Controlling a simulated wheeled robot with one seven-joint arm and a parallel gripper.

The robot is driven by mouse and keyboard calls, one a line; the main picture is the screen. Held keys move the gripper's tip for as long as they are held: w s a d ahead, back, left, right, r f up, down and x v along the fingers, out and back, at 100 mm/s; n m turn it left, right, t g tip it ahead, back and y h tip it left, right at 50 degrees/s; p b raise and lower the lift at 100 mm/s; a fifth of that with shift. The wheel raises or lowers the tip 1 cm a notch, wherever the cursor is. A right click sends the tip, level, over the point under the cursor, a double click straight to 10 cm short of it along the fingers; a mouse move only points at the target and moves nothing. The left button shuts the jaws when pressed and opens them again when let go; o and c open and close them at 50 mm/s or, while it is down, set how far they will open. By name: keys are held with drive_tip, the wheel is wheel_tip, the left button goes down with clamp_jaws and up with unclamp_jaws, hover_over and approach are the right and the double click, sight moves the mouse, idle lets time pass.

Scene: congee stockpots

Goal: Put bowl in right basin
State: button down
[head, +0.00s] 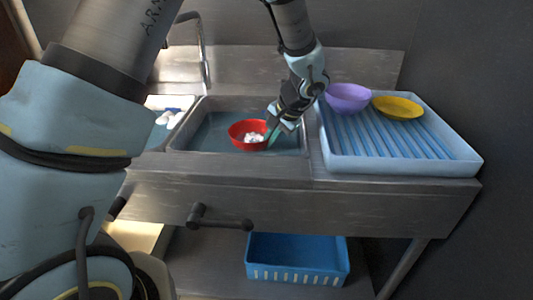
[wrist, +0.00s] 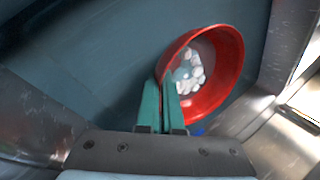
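A red bowl (head: 238,138) with white lumps in it is over or in the right basin (head: 188,130), whose inside looks blue-grey. I cannot tell if it touches the basin floor. My gripper (head: 271,133) reaches down at the bowl's right side in the head view. In the wrist view the two green fingers (wrist: 164,95) are close together at the rim of the red bowl (wrist: 228,60), one outside and one inside, pinching it. The bowl looks slightly tilted there.
The left basin (head: 155,140), partly hidden by my arm, holds white and blue things. A pale blue ribbed drying tray (head: 400,165) at right carries a purple bowl (head: 348,98) and a yellow bowl (head: 398,107). A faucet (head: 203,50) stands behind. A blue basket (head: 297,258) is below.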

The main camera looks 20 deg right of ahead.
drive_tip(key=shift+f, duration=2)
drive_tip(key=shift+f, duration=0.1)
drive_tip(key=c, duration=1.1)
unclamp_jaws()
drive_tip(key=shift+p, duration=0.3)
drive_tip(key=b+v, duration=0.1)
drive_tip(key=v, duration=1.1)
